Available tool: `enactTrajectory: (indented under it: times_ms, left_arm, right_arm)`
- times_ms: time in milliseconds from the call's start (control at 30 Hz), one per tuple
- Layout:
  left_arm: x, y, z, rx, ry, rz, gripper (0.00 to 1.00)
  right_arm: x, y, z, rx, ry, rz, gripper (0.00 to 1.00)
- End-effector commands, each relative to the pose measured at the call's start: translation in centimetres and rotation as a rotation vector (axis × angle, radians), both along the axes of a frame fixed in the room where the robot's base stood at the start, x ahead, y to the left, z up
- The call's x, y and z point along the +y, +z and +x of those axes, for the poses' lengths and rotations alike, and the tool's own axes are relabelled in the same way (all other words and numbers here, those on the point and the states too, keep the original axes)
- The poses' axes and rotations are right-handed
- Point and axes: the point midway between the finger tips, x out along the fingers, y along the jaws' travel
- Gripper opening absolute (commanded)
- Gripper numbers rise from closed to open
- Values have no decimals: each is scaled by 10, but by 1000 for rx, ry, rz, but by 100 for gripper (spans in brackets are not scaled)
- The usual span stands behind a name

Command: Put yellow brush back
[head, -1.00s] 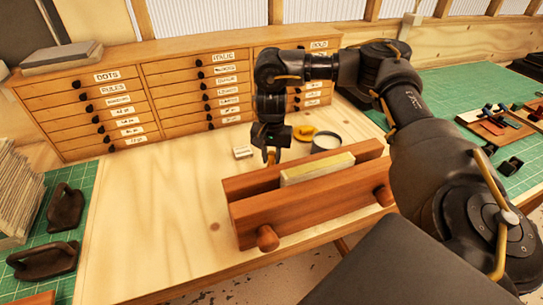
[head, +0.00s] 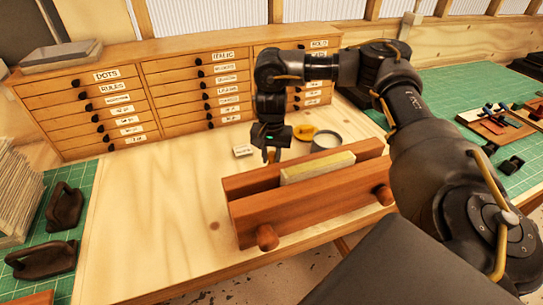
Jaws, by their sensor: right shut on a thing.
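My right gripper (head: 271,153) points down just behind the left part of the wooden clamp, near the small white label. It is shut on a small amber-yellow piece, which looks like part of the yellow brush (head: 271,157). Most of that thing is hidden by the fingers and the clamp's back board. I cannot tell whether its lower end touches the table. A yellow rounded object (head: 303,132) lies to the right of the gripper, beside a grey round pot (head: 325,141). My left gripper is not in view.
A wooden clamp (head: 310,205) holding a pale yellow block (head: 317,168) stands in front. A small white label (head: 243,151) stands left of the gripper. Labelled drawers (head: 180,95) line the back. The table's left part (head: 150,210) is clear.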

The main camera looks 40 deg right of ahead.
Motion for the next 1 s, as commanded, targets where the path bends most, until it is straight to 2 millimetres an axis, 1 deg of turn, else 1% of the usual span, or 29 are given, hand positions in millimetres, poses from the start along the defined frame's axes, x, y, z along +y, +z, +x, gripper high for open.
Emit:
enactTrajectory:
  times_ms: [733,933,967,1000]
  left_arm:
    - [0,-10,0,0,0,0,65]
    - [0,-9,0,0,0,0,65]
    - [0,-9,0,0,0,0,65]
    - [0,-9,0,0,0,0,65]
  right_arm:
    - [0,-9,0,-1,0,1,2]
    - [0,-8,0,0,0,0,2]
    - [0,-8,0,0,0,0,29]
    - [0,-8,0,0,0,0,34]
